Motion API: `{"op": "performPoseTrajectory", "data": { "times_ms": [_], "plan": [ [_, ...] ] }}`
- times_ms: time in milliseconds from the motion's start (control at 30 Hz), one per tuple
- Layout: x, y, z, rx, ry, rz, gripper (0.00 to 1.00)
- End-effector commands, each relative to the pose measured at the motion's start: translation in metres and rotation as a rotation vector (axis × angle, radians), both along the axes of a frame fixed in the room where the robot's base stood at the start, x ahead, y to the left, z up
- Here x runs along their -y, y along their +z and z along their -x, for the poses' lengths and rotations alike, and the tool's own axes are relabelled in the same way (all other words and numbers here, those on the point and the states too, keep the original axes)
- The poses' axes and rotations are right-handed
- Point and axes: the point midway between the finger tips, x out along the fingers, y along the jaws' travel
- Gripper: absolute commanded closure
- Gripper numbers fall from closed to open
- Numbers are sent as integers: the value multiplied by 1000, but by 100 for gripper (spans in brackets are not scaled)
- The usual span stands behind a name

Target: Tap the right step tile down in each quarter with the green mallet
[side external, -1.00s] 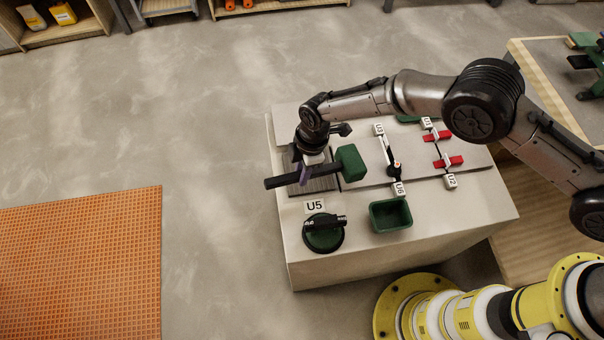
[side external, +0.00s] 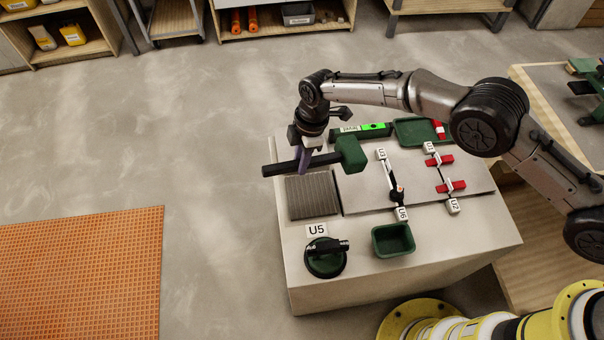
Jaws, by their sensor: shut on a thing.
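My gripper (side external: 305,152) is shut on the black handle of the green mallet (side external: 351,154). The mallet lies sideways in the jaws, its green block head to the right and its handle end to the left. It hangs in the air over the far edge of a grey ribbed tile (side external: 313,197). The tile lies at the left of the pale worktop, beside larger smooth grey tiles (side external: 365,190) across a dark gap. Its near part is uncovered; the mallet and gripper hide some of its far edge. I cannot tell how level it sits.
On the worktop (side external: 340,270) are a green suction cup (side external: 326,258) near the U5 label, a green bin (side external: 393,240), a black-and-white tool (side external: 393,185), red clips (side external: 447,187), a green level (side external: 374,129) and a green tray (side external: 415,132) behind.

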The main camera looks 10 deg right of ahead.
Motion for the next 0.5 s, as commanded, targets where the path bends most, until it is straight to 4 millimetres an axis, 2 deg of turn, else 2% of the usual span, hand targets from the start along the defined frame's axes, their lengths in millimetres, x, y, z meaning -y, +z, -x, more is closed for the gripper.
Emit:
{"op": "performPoseTrajectory", "data": {
  "times_ms": [167,500],
  "plan": [
    [0,-18,-1,1,1,0,100],
    [0,-68,0,1,2,0,100]
  ]
}}
